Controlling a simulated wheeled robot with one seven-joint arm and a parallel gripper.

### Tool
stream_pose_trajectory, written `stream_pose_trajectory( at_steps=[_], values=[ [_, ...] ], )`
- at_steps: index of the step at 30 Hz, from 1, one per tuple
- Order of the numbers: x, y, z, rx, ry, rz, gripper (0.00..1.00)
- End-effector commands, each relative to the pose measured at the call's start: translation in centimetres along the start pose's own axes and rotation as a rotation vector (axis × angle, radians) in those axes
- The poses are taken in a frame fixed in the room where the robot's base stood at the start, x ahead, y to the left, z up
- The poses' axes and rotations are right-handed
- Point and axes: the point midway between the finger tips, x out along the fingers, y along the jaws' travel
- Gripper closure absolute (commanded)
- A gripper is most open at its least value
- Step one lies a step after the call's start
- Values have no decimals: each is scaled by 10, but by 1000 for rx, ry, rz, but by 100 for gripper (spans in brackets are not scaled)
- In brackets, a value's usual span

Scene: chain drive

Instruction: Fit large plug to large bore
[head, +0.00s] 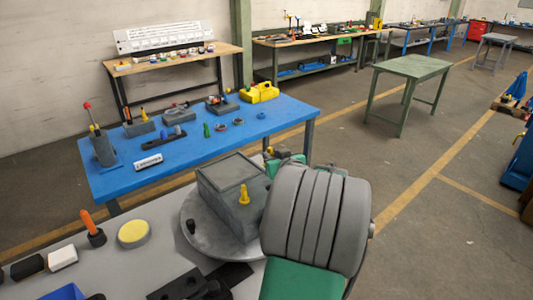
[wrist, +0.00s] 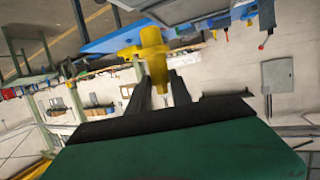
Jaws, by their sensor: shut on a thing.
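My gripper (wrist: 160,85) is shut on a yellow plug (wrist: 152,50), which shows between the two dark fingers in the wrist view. In the head view my arm hides most of my gripper; only a small part of the held plug (head: 270,150) shows above the grey housing. The grey block-shaped housing (head: 222,190) sits on a round grey turntable (head: 210,240). Another yellow plug-like piece (head: 243,195) stands at the housing's near right side. I cannot make out the large bore in either view. The held plug appears apart from the housing.
The near grey table (head: 110,255) holds an orange-handled tool (head: 91,228), a yellow round pad (head: 133,234) and dark and white blocks. A blue table (head: 180,150) with several parts stands behind. A green table (head: 412,67) stands farther right, with open floor around it.

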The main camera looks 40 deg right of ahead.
Motion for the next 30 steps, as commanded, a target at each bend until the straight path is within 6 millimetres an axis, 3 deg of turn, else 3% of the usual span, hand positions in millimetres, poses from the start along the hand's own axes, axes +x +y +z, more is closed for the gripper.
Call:
stream_pose_trajectory(
  at_steps=[12, 24, 30],
  values=[
    [-1, 1, 4, -9, 2, -4, 100],
    [13, 0, 47, -8, 1, -5, 100],
    [15, 0, 56, -8, 2, -5, 100]
  ],
)
